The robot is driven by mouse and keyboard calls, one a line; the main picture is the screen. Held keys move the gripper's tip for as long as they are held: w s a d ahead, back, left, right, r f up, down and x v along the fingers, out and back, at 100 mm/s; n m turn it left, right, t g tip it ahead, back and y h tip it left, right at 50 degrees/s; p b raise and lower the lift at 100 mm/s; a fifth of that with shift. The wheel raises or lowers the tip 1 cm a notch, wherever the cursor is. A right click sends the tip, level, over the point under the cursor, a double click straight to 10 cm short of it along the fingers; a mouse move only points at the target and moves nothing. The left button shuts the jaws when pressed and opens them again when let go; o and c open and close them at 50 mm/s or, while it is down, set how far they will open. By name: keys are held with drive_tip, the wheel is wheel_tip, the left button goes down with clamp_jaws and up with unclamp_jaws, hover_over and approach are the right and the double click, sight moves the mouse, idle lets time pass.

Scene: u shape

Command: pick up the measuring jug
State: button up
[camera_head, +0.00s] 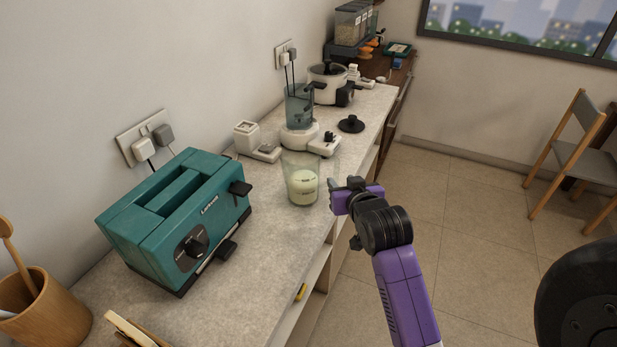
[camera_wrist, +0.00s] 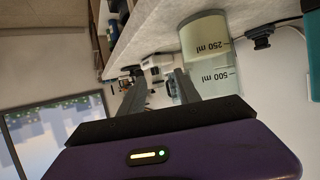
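The measuring jug (camera_head: 300,178) is clear, with dark markings and pale contents in its lower part. It stands upright on the counter near the front edge, right of the teal toaster. In the wrist view the jug (camera_wrist: 213,62) appears tipped over by the camera's angle, with "250 ml" and "500 ml" legible. My gripper (camera_head: 335,192) is just right of the jug in the head view, by the counter edge. In the wrist view my gripper (camera_wrist: 157,80) has its fingers apart with nothing held between them; the jug lies beyond and right of the right finger.
The teal toaster (camera_head: 178,220) stands left of the jug. A blender (camera_head: 299,115), a white cooker (camera_head: 329,84) and a black lid (camera_head: 351,124) are behind it. A wooden utensil pot (camera_head: 48,312) is at front left. Open floor lies right of the counter (camera_head: 262,290).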

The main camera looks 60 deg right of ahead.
sight(337, 175)
drive_tip(key=p+x, duration=0.1)
drive_tip(key=x, duration=0.6)
drive_tip(key=shift+d+f, duration=0.15)
drive_tip(key=shift+d, duration=0.05)
clamp_jaws()
idle(1.0)
idle(0.5)
